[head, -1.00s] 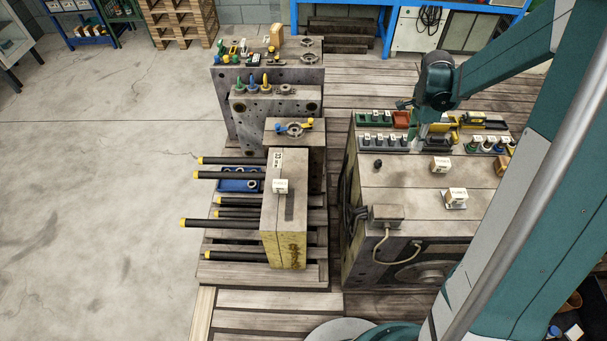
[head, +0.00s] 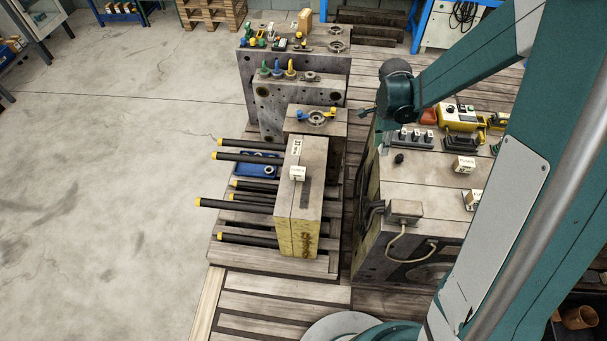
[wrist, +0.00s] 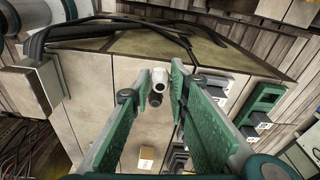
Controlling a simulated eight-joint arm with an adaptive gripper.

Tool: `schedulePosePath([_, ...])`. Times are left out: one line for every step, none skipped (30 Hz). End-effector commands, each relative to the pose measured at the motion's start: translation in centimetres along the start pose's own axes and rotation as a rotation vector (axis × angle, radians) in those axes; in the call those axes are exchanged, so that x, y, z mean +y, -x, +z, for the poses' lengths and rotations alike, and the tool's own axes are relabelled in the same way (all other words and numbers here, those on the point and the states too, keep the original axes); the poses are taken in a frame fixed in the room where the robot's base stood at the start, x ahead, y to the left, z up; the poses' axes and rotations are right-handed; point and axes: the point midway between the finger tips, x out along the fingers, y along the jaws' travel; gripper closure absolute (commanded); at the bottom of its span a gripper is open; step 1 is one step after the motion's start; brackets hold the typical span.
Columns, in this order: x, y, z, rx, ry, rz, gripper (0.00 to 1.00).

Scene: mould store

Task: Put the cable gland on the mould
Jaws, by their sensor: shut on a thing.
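My gripper (wrist: 160,75) is shut on a small pale cylinder, which I take for the cable gland (wrist: 159,78), at its fingertips. The held piece is over this top; I cannot tell how high. A small black round part (head: 399,158) stands on the same top and appears just below the held piece in the wrist view (wrist: 157,99).
A green tray (wrist: 266,98) lies to the right in the wrist view. A split block with rods (head: 306,190) stands left.

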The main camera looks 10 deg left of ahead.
Motion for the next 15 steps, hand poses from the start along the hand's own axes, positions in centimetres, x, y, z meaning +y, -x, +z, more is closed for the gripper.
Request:
schedulePosePath([0.2,-0.3,1.4,0.0,0.012,-0.001,0.88])
schedulePosePath([0.3,-0.3,2.1,0.0,0.017,-0.002,0.88])
schedulePosePath([0.4,-0.5,3.1,0.0,0.024,-0.003,0.88])
schedulePosePath([0.6,-0.6,3.7,0.0,0.027,-0.003,0.88])
schedulePosePath([0.7,-0.7,4.4,0.0,0.032,-0.004,0.88])
schedulePosePath([0.9,-0.8,5.4,0.0,0.039,-0.005,0.88])
schedulePosePath([1.1,-0.9,6.0,0.0,0.043,-0.005,0.88])
schedulePosePath([1.2,-1.0,6.7,0.0,0.048,-0.006,0.88])
schedulePosePath([1.5,-1.1,7.6,0.0,0.054,-0.007,0.88])
schedulePosePath([1.6,-1.2,8.3,0.0,0.058,-0.007,0.88])
schedulePosePath([1.8,-1.3,9.0,0.0,0.063,-0.008,0.88])
schedulePosePath([2.1,-1.4,9.8,0.0,0.07,-0.009,0.88])
schedulePosePath([2.3,-1.5,10.5,0.0,0.074,-0.009,0.88])
schedulePosePath([2.5,-1.6,11.2,0.0,0.079,-0.01,0.88])
schedulePosePath([2.8,-1.8,12.0,0.0,0.084,-0.011,0.88])
